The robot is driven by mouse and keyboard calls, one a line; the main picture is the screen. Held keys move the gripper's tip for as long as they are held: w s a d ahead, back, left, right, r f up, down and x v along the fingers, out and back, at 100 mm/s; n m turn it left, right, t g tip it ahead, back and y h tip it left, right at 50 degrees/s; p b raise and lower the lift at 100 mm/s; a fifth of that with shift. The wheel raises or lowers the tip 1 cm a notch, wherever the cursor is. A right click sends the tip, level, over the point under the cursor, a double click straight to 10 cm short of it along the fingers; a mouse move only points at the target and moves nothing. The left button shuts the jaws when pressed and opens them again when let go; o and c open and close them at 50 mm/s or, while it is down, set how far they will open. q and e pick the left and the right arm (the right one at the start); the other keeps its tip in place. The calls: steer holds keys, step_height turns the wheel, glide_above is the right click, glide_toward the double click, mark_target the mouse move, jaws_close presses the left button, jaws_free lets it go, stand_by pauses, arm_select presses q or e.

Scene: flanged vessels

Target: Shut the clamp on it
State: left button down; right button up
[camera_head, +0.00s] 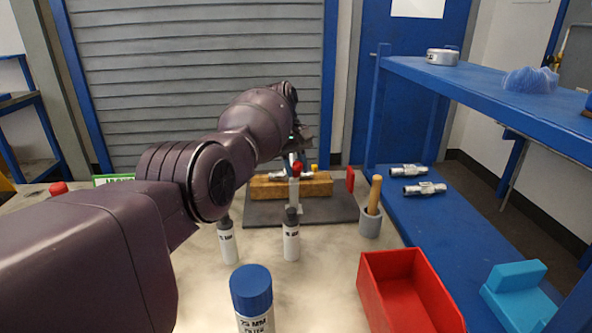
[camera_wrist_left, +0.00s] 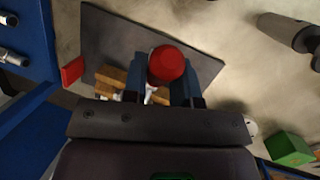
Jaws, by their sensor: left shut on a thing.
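My left gripper (camera_head: 298,150) is at the wooden block (camera_head: 260,188) on the dark mat (camera_head: 338,208). In the left wrist view my left gripper (camera_wrist_left: 172,74) is shut on a round red knob (camera_wrist_left: 168,63), which looks like the end of the clamp's handle. The red knob (camera_head: 297,168) also shows in the head view, above a pale upright part (camera_head: 294,192) at the block's front. A silver fitting (camera_head: 278,175) lies on the block, partly hidden. Whether the clamp is shut on it cannot be seen. My right gripper is not in view.
Several bottles stand nearer, including a blue-capped one (camera_head: 252,290). A grey cup (camera_head: 371,222) with a wooden handle and a red bin (camera_head: 405,295) are to the right. Two silver fittings (camera_head: 424,188) lie on the blue shelf. A red plate (camera_head: 350,180) stands at the block's right end.

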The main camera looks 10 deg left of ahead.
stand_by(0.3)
arm_select(q)
steer(key=c, duration=0.9)
jaws_free()
steer(key=b+v, duration=0.2)
steer(key=v, duration=0.8)
steer(key=shift+r, duration=0.4)
steer(key=shift+w+a, duration=0.1)
